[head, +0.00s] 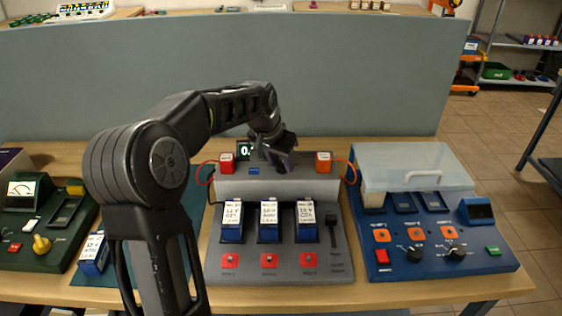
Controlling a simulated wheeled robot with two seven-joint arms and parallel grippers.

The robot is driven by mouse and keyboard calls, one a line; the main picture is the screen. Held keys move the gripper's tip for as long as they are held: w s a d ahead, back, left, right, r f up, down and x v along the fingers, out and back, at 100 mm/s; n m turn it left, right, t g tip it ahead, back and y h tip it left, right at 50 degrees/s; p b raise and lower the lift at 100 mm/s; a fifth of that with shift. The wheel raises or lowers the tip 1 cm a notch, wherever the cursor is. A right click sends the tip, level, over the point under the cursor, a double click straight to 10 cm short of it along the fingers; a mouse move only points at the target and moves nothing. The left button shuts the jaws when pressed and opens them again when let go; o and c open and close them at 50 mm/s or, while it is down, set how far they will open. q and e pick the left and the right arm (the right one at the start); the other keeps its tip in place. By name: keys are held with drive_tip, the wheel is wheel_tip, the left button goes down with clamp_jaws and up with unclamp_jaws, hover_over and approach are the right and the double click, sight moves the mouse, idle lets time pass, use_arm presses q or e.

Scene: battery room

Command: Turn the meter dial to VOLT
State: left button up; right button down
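A grey battery station (277,188) stands mid-table with a small lit display (243,150) at its back; only the start of its reading shows. My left gripper (281,160) is over the station's back panel, just right of the display, and hides part of the panel. Any dial behind it is hidden, and no VOLT mark is readable. The finger gap is too small and dark to judge. A dark green unit at the left has a needle meter (25,188) and a yellow knob (41,244). My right gripper is not in view.
Blue-and-white batteries (269,222) stand in the station, and another (93,255) lies on the mat. A blue unit (436,254) with black knobs and a clear lid stands right. A grey partition (350,75) rises behind.

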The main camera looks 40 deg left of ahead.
use_arm(q)
drive_tip(key=o, duration=0.4)
drive_tip(key=shift+b+v, duration=0.45)
drive_tip(key=shift+v, duration=3.5)
